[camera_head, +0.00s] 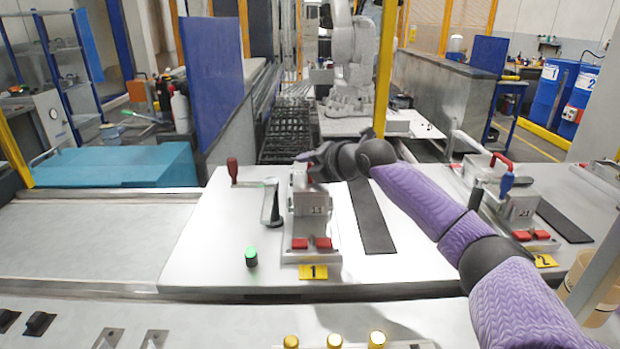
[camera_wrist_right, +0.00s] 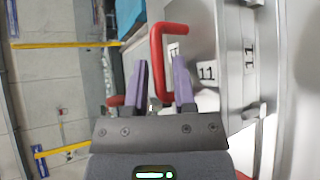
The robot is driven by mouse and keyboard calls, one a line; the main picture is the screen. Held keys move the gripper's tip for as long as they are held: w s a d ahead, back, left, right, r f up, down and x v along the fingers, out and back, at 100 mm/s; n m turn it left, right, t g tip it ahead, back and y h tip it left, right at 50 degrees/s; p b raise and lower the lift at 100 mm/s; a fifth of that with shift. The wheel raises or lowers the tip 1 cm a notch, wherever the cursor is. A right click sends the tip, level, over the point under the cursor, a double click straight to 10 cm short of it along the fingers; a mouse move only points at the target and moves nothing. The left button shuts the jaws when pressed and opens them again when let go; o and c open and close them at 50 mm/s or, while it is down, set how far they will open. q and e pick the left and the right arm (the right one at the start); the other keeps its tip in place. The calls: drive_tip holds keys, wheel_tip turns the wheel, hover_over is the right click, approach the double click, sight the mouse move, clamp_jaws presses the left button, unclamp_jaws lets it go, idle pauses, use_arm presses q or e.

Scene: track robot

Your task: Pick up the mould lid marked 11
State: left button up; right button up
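At station 1 a grey metal mould (camera_head: 312,226) stands on the white table, with small dark digits on its front face. In the head view my right gripper (camera_head: 312,157) is at the top of the mould, where the arm partly hides the handle. My left gripper is out of view.
A red-knobbed lever (camera_head: 233,172) and a green button (camera_head: 251,256) stand left of the mould. A dark strip (camera_head: 371,218) lies to its right. A second mould (camera_head: 516,207) with a red handle stands at station 2, beyond my right arm. The left table is clear.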

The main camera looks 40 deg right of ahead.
clamp_jaws()
idle(1.3)
